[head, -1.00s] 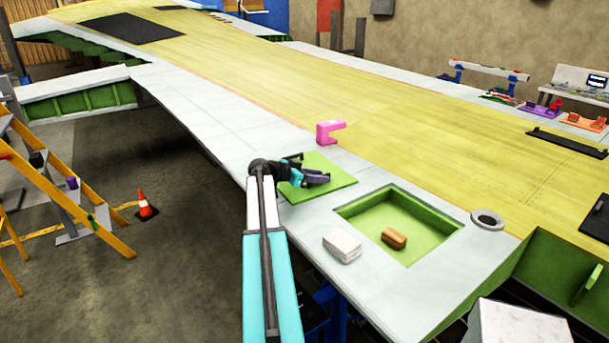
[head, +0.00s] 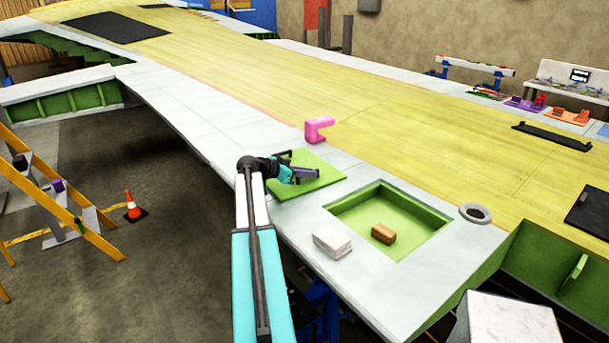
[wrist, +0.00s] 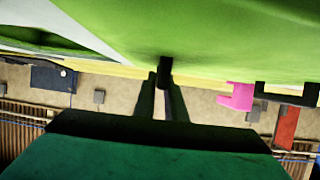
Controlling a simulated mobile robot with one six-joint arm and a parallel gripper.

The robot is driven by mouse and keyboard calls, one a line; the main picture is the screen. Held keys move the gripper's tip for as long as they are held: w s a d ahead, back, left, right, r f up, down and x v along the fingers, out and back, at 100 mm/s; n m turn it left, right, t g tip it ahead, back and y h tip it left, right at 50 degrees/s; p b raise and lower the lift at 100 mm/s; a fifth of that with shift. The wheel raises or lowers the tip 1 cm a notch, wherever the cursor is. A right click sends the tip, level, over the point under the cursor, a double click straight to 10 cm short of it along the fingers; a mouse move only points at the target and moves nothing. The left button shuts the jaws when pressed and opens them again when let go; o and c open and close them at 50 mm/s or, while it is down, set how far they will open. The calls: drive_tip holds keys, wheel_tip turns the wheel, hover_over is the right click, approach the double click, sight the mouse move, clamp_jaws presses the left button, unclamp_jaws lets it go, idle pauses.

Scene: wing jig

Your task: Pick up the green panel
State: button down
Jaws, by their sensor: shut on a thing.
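The green panel (head: 325,185) looks flat on the pale wing edge, left of the square recess. It fills much of the top of the wrist view (wrist: 200,35). My gripper (head: 308,174) is over the middle of the panel. In the wrist view my gripper (wrist: 164,88) is shut on a small dark piece at the panel's face, which looks like its handle. The fingers partly hide this piece. I cannot tell any gap beneath the panel.
The green recess (head: 345,208) holds a brown block (head: 383,233). A white block (head: 332,239) lies beside it. A pink bracket (head: 318,130) stands just behind the panel. The yellow wing skin (head: 380,120) beyond is largely clear.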

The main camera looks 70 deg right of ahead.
drive_tip(key=shift+r+b, duration=0.9)
drive_tip(key=shift+r, duration=0.45)
drive_tip(key=shift+a+r, duration=0.1)
drive_tip(key=shift+r, duration=0.15)
drive_tip(key=s+a+b, duration=0.1)
drive_tip(key=s+a, duration=0.1)
drive_tip(key=a, duration=0.2)
drive_tip(key=s+a+b, duration=0.2)
drive_tip(key=a, duration=0.2)
drive_tip(key=s+a+r+b, duration=0.1)
drive_tip(key=a+b, duration=0.1)
drive_tip(key=a, duration=0.2)
drive_tip(key=shift+s+a, duration=0.15)
drive_tip(key=shift+s, duration=0.25)
drive_tip(key=shift+s+a+r+b, duration=0.15)
drive_tip(key=shift+s+a+b, duration=0.1)
drive_tip(key=shift+a, duration=0.3)
drive_tip(key=shift+s+a+r+b, duration=0.15)
drive_tip(key=shift+s+a+b, duration=0.1)
drive_tip(key=shift+a, duration=0.25)
